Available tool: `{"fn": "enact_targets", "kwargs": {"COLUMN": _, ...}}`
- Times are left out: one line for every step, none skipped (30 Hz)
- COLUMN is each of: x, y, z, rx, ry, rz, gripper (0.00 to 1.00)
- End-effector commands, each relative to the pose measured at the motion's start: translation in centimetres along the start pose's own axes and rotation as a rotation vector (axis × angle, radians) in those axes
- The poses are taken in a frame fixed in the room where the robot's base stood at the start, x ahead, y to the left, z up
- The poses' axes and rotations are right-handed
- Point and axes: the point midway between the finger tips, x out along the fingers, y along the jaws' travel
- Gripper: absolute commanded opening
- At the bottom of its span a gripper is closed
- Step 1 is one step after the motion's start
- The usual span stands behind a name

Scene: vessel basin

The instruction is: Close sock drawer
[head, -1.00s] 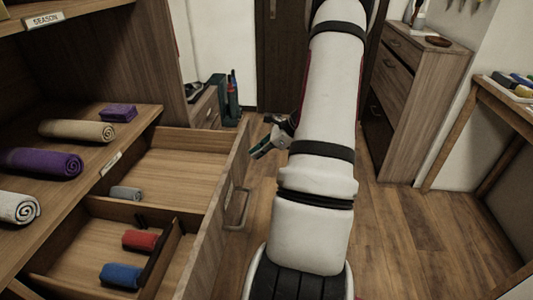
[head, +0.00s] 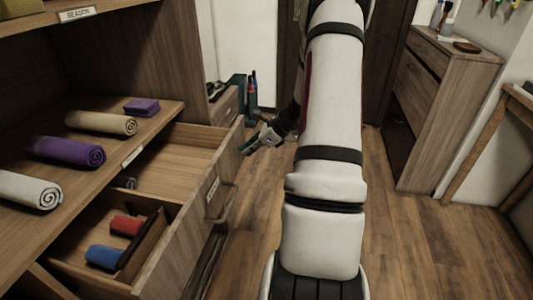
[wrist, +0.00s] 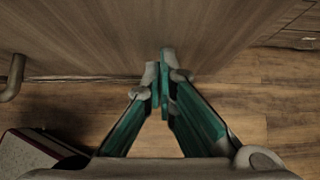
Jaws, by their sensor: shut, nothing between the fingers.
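The open wooden drawer (head: 190,235) sticks out of the cabinet at left in the head view. A red roll (head: 126,225), a blue roll (head: 104,256) and a partly hidden grey roll (head: 130,183) lie in it. Its front carries a small label and a metal handle (head: 224,204). My gripper (head: 246,150) is shut and empty by the far end of the drawer front. In the wrist view, my green fingertips (wrist: 160,82) meet over a wooden panel, apparently the drawer front, with a handle (wrist: 13,78) at left. I cannot tell whether they touch the panel.
A shelf (head: 150,132) above the drawer holds white, purple and tan rolls and a folded purple cloth. A dresser (head: 440,110) and a wooden table (head: 475,140) stand at right. The floor (head: 420,245) right of my arm is clear.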

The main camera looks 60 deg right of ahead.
Motion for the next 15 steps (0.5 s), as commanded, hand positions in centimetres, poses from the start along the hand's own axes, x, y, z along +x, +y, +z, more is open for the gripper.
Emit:
{"fn": "enact_targets", "kwargs": {"x": 1.3, "y": 0.1, "z": 1.2, "rx": -0.006, "ry": -0.002, "rz": 0.005, "gripper": 0.0}}
{"fn": "enact_targets", "kwargs": {"x": 1.8, "y": 0.1, "z": 1.8, "rx": -0.005, "ry": -0.002, "rz": 0.005, "gripper": 0.0}}
{"fn": "enact_targets", "kwargs": {"x": 2.6, "y": 0.1, "z": 2.5, "rx": -0.006, "ry": -0.001, "rz": 0.005, "gripper": 0.0}}
{"fn": "enact_targets", "kwargs": {"x": 3.2, "y": 0.1, "z": 3.1, "rx": -0.005, "ry": -0.001, "rz": 0.004, "gripper": 0.0}}
{"fn": "enact_targets", "kwargs": {"x": 3.8, "y": 0.1, "z": 3.8, "rx": -0.004, "ry": -0.002, "rz": 0.004, "gripper": 0.0}}
{"fn": "enact_targets", "kwargs": {"x": 4.6, "y": 0.1, "z": 4.5, "rx": -0.005, "ry": -0.002, "rz": 0.004, "gripper": 0.0}}
{"fn": "enact_targets", "kwargs": {"x": 5.2, "y": 0.1, "z": 5.1, "rx": -0.006, "ry": -0.001, "rz": 0.004, "gripper": 0.0}}
{"fn": "enact_targets", "kwargs": {"x": 5.8, "y": 0.1, "z": 5.7, "rx": -0.005, "ry": -0.001, "rz": 0.004, "gripper": 0.0}}
{"fn": "enact_targets", "kwargs": {"x": 6.6, "y": 0.1, "z": 6.5, "rx": -0.005, "ry": -0.002, "rz": 0.004, "gripper": 0.0}}
{"fn": "enact_targets", "kwargs": {"x": 7.2, "y": 0.1, "z": 7.1, "rx": -0.005, "ry": -0.002, "rz": 0.004, "gripper": 0.0}}
{"fn": "enact_targets", "kwargs": {"x": 7.8, "y": 0.1, "z": 7.7, "rx": -0.004, "ry": -0.002, "rz": 0.004, "gripper": 0.0}}
{"fn": "enact_targets", "kwargs": {"x": 8.6, "y": 0.2, "z": 8.5, "rx": -0.005, "ry": -0.001, "rz": 0.004, "gripper": 0.0}}
{"fn": "enact_targets", "kwargs": {"x": 9.1, "y": 0.1, "z": 9.1, "rx": -0.005, "ry": -0.002, "rz": 0.004, "gripper": 0.0}}
{"fn": "enact_targets", "kwargs": {"x": 9.7, "y": 0.2, "z": 9.7, "rx": -0.005, "ry": -0.002, "rz": 0.004, "gripper": 0.0}}
{"fn": "enact_targets", "kwargs": {"x": 10.4, "y": 0.1, "z": 10.4, "rx": -0.005, "ry": -0.001, "rz": 0.003, "gripper": 0.0}}
